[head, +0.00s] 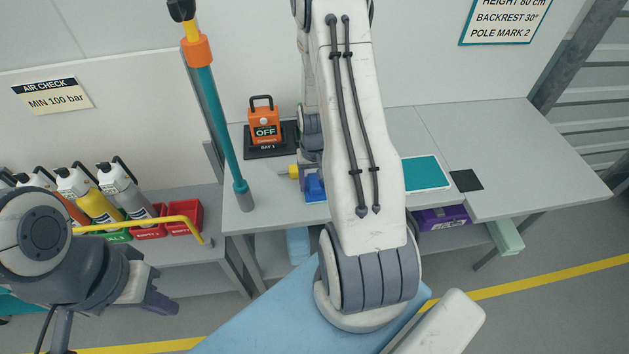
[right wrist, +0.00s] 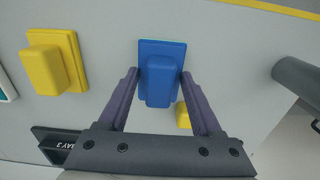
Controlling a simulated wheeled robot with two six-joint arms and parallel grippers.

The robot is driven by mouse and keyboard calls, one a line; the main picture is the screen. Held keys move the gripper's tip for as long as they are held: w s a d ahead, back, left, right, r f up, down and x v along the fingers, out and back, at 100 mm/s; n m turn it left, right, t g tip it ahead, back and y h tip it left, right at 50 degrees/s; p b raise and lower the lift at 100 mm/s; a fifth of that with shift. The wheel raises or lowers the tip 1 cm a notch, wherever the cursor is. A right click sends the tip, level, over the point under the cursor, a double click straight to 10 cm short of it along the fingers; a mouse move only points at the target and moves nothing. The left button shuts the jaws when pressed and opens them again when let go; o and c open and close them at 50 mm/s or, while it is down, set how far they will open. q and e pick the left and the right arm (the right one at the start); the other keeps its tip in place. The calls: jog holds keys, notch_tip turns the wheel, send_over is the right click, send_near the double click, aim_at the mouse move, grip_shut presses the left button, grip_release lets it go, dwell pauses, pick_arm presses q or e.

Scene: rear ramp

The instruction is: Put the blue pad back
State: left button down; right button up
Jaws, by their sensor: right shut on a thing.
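The blue pad (right wrist: 160,80) is a block on a flat blue plate, with a thin teal strip along the plate's far edge. My right gripper (right wrist: 159,74) is shut on its raised block, one purple finger on each side. In the head view a blue piece (head: 315,188) shows on the grey bench beside my right arm, which hides most of my right gripper there. I cannot tell in the wrist view whether the plate touches the surface below. My left gripper (head: 160,302) hangs at the lower left, away from the bench; its finger gap is unclear.
A yellow pad (right wrist: 55,62) lies left of the blue one in the wrist view. An orange OFF box (head: 264,126) stands on a black base behind. A teal square (head: 426,173) and black square (head: 466,180) lie right. A teal pole (head: 222,125) rises left.

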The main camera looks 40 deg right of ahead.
jog(key=shift+f, duration=0.2)
jog(key=o, duration=1.4)
jog(key=shift+o, duration=0.2)
jog(key=shift+r, duration=0.1)
